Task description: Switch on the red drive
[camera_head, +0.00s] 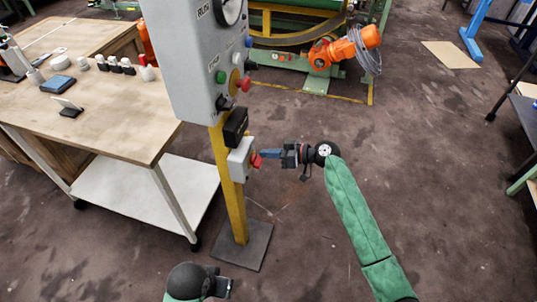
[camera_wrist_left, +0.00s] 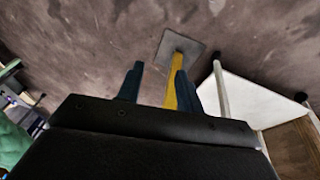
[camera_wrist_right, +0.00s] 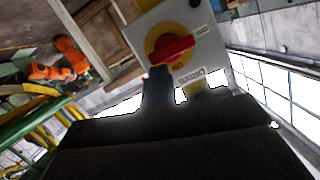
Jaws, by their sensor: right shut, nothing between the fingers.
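The red drive switch is a red rotary handle (camera_head: 256,161) on a small grey box (camera_head: 240,158) fixed to a yellow post. In the right wrist view the red handle (camera_wrist_right: 172,48) sits on a yellow disc (camera_wrist_right: 158,37), its bar slightly tilted across the picture. Labels beside it are too blurred to read surely. My right gripper (camera_head: 265,154) is shut and empty, its tips at the handle; I cannot tell whether they touch it. The fingers show just below the handle (camera_wrist_right: 158,75). My left gripper (camera_wrist_left: 157,80) is open and empty, facing the yellow post's lower part.
A tall grey control cabinet (camera_head: 190,60) with several buttons and a black box (camera_head: 235,127) stand above the switch on the yellow post (camera_head: 235,205). A wooden workbench (camera_head: 110,120) is at the left. An orange robot arm (camera_head: 345,47) is behind.

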